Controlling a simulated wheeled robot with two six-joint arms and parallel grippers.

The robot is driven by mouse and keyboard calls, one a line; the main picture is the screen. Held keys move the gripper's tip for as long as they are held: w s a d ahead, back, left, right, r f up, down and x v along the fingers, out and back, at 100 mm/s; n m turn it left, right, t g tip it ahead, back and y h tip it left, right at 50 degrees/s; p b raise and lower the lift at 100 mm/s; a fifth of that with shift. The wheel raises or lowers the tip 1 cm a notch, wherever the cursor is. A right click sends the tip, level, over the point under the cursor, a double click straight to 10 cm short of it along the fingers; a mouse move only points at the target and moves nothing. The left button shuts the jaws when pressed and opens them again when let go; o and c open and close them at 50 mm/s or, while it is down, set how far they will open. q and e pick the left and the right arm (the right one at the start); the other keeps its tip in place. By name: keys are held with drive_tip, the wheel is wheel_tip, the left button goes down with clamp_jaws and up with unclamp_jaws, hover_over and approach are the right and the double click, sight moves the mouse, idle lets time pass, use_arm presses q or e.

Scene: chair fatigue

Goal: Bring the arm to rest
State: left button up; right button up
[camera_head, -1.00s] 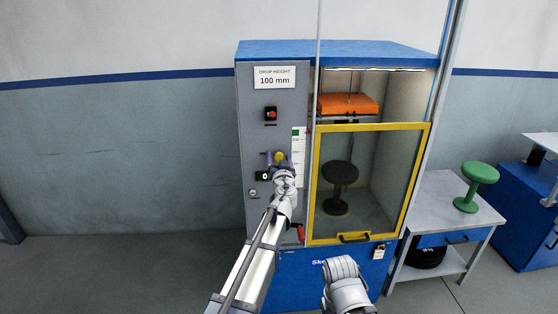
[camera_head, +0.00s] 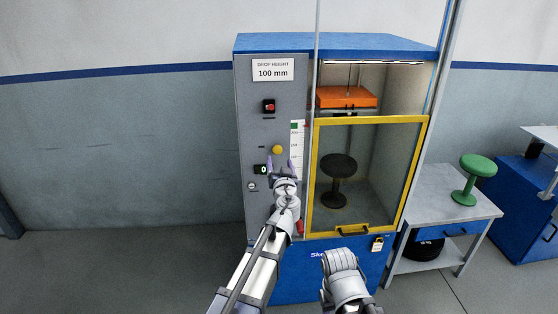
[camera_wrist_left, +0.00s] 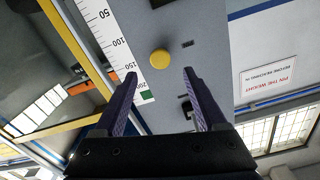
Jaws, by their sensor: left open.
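My left gripper (camera_head: 281,168) is open and empty in front of the grey control panel (camera_head: 252,215) of the test machine. Its fingers point up the panel, just below the yellow button (camera_head: 277,150). In the left wrist view, the two purple fingers (camera_wrist_left: 158,95) stand apart, and the yellow button (camera_wrist_left: 160,59) shows beyond and between their tips, clear of them. My right arm shows at the bottom centre; its gripper cannot be made out.
The yellow-framed door (camera_head: 368,120) is down in front of a black stool (camera_head: 336,180). An orange weight (camera_head: 346,97) hangs above. A red button (camera_head: 269,106) sits higher on the panel. A side table (camera_head: 436,204) with a green stool (camera_head: 470,180) stands right. Open floor lies left.

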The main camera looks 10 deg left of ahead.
use_arm(q)
drive_tip(key=s+f+n+g+y, duration=0.2)
drive_tip(key=s+f+g, duration=0.7)
drive_tip(key=s+f, duration=0.55)
drive_tip(key=s+d+f+m+g+h, duration=0.3)
drive_tip(key=s+d+g, duration=0.1)
drive_tip(key=s, duration=0.7)
drive_tip(key=s+d+f+m+g+h, duration=0.2)
drive_tip(key=s+d+f+m+g, duration=0.1)
drive_tip(key=s, duration=0.8)
drive_tip(key=d+g, duration=0.1)
drive_tip(key=d, duration=0.1)
drive_tip(key=shift+s+d+f+g+h+p, duration=0.2)
drive_tip(key=shift+d+f+g+h+p, duration=0.15)
drive_tip(key=shift+d+g+h, duration=0.05)
